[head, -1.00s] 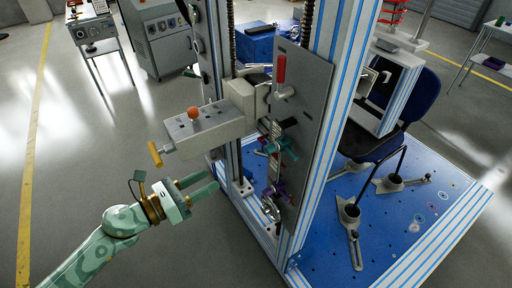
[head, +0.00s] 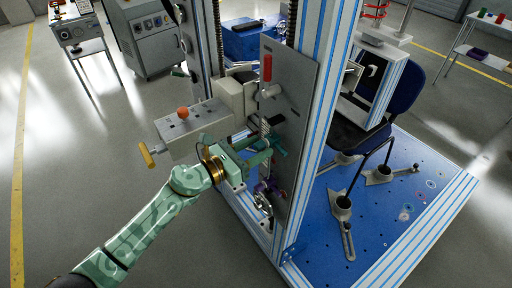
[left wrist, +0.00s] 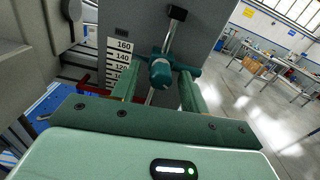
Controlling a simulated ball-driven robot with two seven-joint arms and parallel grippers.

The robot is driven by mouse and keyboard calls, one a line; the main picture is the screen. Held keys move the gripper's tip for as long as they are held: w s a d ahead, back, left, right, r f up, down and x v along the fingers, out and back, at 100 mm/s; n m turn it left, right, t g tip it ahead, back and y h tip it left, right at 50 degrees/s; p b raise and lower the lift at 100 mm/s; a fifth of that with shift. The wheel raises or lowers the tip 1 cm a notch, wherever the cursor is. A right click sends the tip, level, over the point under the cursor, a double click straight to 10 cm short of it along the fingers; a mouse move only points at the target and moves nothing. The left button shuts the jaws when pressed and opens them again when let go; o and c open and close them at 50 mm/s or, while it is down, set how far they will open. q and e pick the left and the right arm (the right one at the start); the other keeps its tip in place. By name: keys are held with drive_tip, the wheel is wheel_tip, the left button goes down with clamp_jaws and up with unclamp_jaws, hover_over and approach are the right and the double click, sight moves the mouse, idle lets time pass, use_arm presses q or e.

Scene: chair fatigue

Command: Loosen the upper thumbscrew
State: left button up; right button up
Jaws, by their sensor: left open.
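The upper thumbscrew (head: 279,150) is teal and sits on the grey upright plate (head: 292,110) of the test frame. In the left wrist view the teal thumbscrew (left wrist: 160,72) shows its round knob end, with side arms, on a metal rod. My left gripper (head: 262,151) is open in front of it. Its two green fingers stand on either side of the knob in the wrist view; I cannot tell whether they touch it. A purple thumbscrew (head: 266,188) sits lower on the same plate, partly behind my gripper. My right gripper is not in view.
A red-handled lever (head: 267,68) is above on the plate. A grey block with an orange ball knob (head: 183,113) and a yellow handle (head: 147,155) juts out left, above my arm. A height scale (left wrist: 119,55) shows beside the thumbscrew. Open floor lies left.

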use_arm(q)
clamp_jaws()
